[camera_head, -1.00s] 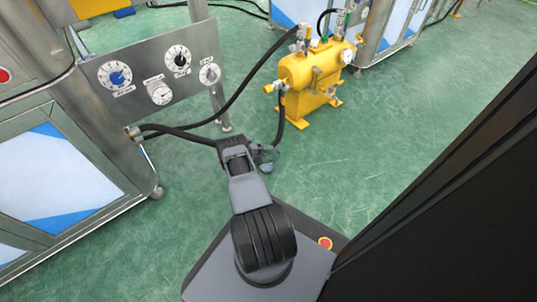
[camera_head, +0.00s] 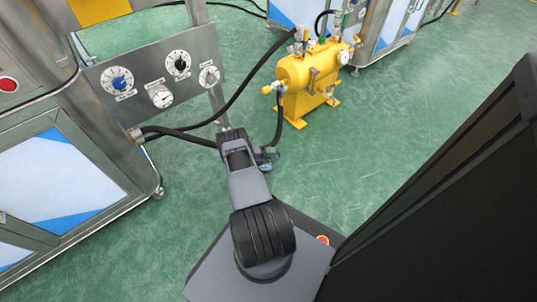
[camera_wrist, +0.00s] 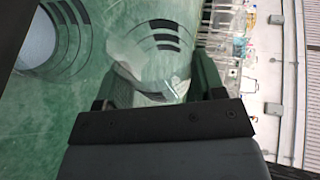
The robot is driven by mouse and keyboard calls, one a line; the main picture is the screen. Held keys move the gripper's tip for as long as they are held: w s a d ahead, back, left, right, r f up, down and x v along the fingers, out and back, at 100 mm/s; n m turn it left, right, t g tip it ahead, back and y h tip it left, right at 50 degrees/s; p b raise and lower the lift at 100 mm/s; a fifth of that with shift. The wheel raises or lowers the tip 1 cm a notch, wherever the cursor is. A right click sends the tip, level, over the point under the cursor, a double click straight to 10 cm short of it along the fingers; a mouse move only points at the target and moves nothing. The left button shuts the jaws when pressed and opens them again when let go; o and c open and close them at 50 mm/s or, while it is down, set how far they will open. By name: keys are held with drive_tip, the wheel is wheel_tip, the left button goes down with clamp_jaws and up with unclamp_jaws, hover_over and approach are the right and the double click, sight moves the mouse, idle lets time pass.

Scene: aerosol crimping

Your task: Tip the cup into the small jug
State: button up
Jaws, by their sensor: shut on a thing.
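In the wrist view, my gripper (camera_wrist: 155,88) is shut on a clear cup (camera_wrist: 148,50) with dark stripes on its wall. The cup sits between the two dark green fingers, and green floor shows through it. Whether it is tilted, and what is in it, I cannot tell. In the head view, my gripper (camera_head: 256,156) is small and partly hidden behind my wrist, with a bluish, glassy shape at its side. A second clear round vessel (camera_wrist: 68,40) with dark curved marks is cut off at the wrist view's upper left. I cannot tell if it is the small jug.
A metal bench edge (camera_wrist: 292,80) and blurred clear glassware (camera_wrist: 228,55) are at the wrist view's right. In the head view, a steel cabinet with a dial panel (camera_head: 150,70) stands left, a yellow tank (camera_head: 308,82) with hoses behind.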

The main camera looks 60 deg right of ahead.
drive_tip(key=shift+s+r+m+t+p, duration=0.3)
drive_tip(key=shift+m+t+p, duration=0.25)
drive_tip(key=shift+p, duration=0.5)
drive_tip(key=shift+s+a+f+m+t+p, duration=0.1)
drive_tip(key=shift+m+t+p, duration=0.25)
drive_tip(key=shift+m+p, duration=0.2)
drive_tip(key=shift+s+r+m+t+p, duration=0.15)
drive_tip(key=shift+r+m+t+p, duration=0.3)
drive_tip(key=shift+p, duration=0.3)
drive_tip(key=shift+a+m+t+p, duration=0.1)
drive_tip(key=shift+m+t+p, duration=0.25)
drive_tip(key=shift+m+p, duration=0.15)
drive_tip(key=shift+f+h, duration=0.15)
drive_tip(key=shift+h, duration=0.15)
